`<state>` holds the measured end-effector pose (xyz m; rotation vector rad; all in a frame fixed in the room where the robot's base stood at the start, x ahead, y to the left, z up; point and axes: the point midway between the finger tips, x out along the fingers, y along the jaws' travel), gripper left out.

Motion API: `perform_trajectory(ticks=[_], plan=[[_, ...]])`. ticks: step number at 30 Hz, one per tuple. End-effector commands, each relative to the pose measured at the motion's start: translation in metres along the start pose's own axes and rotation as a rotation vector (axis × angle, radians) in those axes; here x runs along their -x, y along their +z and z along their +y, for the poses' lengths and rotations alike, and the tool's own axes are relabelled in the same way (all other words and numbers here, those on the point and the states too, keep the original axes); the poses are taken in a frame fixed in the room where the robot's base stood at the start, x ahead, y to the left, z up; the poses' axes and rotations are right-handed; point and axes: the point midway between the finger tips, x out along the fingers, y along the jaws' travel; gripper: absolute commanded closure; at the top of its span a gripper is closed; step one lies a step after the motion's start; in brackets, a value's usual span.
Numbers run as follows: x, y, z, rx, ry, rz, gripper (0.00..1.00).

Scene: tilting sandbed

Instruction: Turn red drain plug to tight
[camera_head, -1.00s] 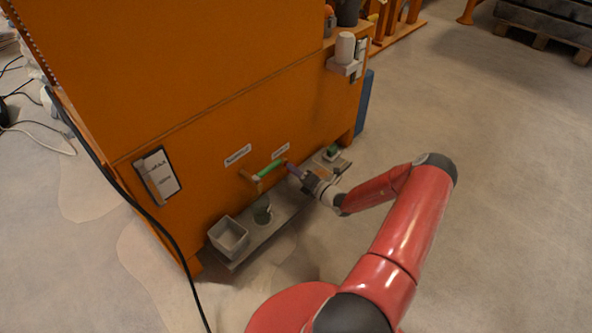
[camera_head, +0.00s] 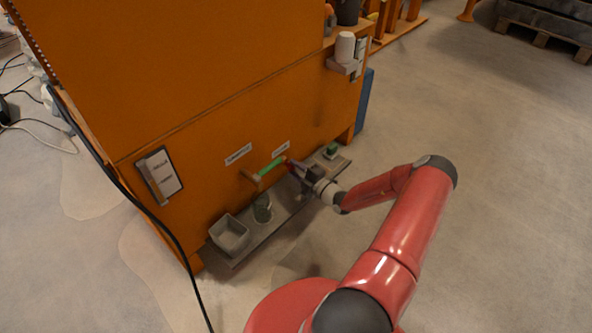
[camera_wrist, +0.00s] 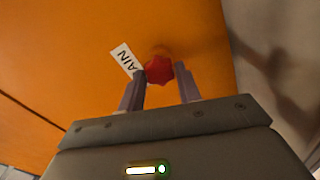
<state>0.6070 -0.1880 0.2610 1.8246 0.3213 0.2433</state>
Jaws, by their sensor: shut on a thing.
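The red drain plug (camera_wrist: 158,70) is a small knobbed red piece on the orange panel, seen in the wrist view beside a white label (camera_wrist: 126,58) ending in "AIN". My gripper (camera_wrist: 161,73) is shut on it, with one finger on each side. In the head view my gripper (camera_head: 293,166) is at the lower orange wall, just above the grey ledge. The fingers largely hide the plug there. How far the plug is turned cannot be told.
A green-handled pipe (camera_head: 270,168) sticks out just left of my gripper. A black cable hangs at left.

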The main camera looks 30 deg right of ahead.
Motion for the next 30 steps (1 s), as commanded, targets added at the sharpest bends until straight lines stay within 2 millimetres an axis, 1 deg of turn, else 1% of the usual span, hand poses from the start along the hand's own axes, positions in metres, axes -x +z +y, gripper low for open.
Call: perform_trajectory(ticks=[6, 17, 18, 22, 23, 30], plan=[[-0.0001, 0.0011, 0.0003, -0.031, 0.0, -0.002, 0.89], [-0.0002, 0.0013, 0.0003, -0.033, 0.001, -0.003, 0.89], [-0.0001, 0.0013, 0.0003, -0.033, 0.001, -0.003, 0.64], [-0.0001, 0.001, 0.0003, -0.033, 0.001, -0.002, 0.47], [-0.0001, 0.0009, 0.0002, -0.033, 0.0, -0.002, 0.44], [0.0002, 0.0005, 0.0001, -0.033, 0.0, -0.001, 0.44]])
